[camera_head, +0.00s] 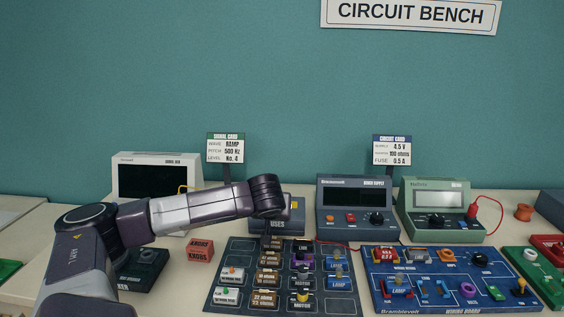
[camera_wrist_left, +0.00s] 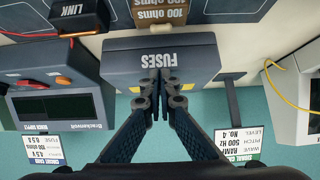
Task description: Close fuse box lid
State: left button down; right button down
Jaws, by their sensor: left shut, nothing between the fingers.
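The fuse box (camera_head: 291,228), a blue-grey box marked FUSES, stands behind the component tray, partly hidden by my left arm. In the left wrist view the fuse box (camera_wrist_left: 120,62) shows upside down, its label just beyond my fingers. I cannot tell clearly how far its lid stands open. My left gripper (camera_wrist_left: 160,78) is shut and empty, its fingertips over the labelled face; I cannot tell if they touch it. In the head view my left wrist hangs in front of the box and hides part of the label. My right gripper is not in view.
The component tray (camera_head: 240,254) lies in front of the box, and the blue wiring board (camera_head: 440,290) lies to its right. The power supply (camera_head: 345,218) stands close on the right. A white-framed instrument (camera_head: 186,167) and a red block (camera_head: 200,250) are on the left.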

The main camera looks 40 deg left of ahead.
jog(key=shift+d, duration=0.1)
pick_arm(q)
jog(key=shift+r, duration=0.15)
jog(key=v, duration=1.2)
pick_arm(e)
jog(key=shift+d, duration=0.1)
pick_arm(q)
jog(key=shift+f, duration=0.2)
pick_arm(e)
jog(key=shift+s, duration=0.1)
